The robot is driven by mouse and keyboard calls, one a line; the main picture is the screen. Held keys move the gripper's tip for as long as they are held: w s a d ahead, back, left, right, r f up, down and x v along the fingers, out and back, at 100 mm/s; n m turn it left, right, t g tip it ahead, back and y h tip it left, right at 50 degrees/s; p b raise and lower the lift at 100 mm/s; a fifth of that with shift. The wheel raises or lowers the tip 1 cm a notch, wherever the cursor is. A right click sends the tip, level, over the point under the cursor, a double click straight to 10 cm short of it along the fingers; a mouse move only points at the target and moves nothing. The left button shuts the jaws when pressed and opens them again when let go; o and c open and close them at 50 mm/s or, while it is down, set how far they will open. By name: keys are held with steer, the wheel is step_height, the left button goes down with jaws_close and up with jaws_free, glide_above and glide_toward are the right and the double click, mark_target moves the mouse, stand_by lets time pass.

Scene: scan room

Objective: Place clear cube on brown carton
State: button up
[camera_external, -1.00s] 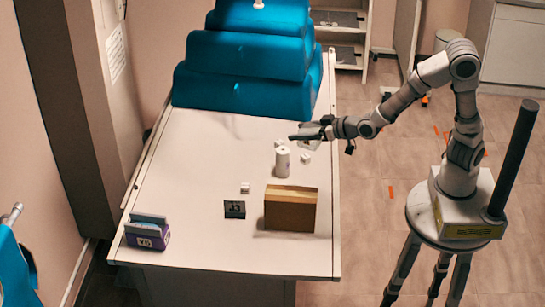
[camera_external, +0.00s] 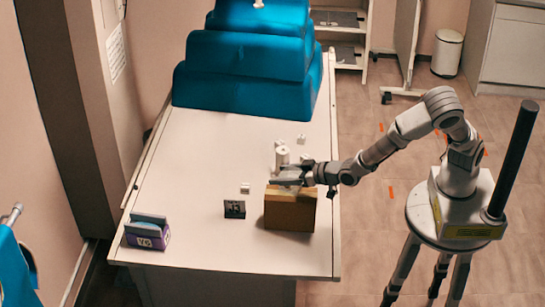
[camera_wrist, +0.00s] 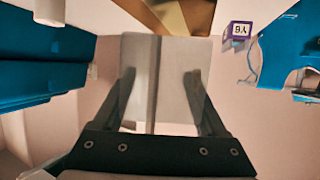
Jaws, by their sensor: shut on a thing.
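My gripper (camera_external: 284,182) is shut on the clear cube (camera_wrist: 138,75), which shows as a pale, see-through block between the two fingers in the wrist view. In the external view the cube (camera_external: 295,172) is faint and partly hidden by the fingers. The brown carton (camera_external: 290,213) stands upright near the front right of the table. My gripper and the cube are at the carton's top edge in the picture; I cannot tell whether the cube touches it. The carton also shows at the top of the wrist view (camera_wrist: 190,14).
A white roll (camera_external: 282,158) stands just behind the carton, with small white cubes near it. A black numbered block (camera_external: 234,209) and a purple box (camera_external: 148,232) are to the left. Blue cushions (camera_external: 247,85) fill the table's far end. The table's left middle is clear.

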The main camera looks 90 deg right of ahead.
steer(key=shift+f, duration=1.05)
steer(key=shift+f, duration=0.1)
steer(key=o, duration=1.6)
steer(key=shift+f, duration=0.1)
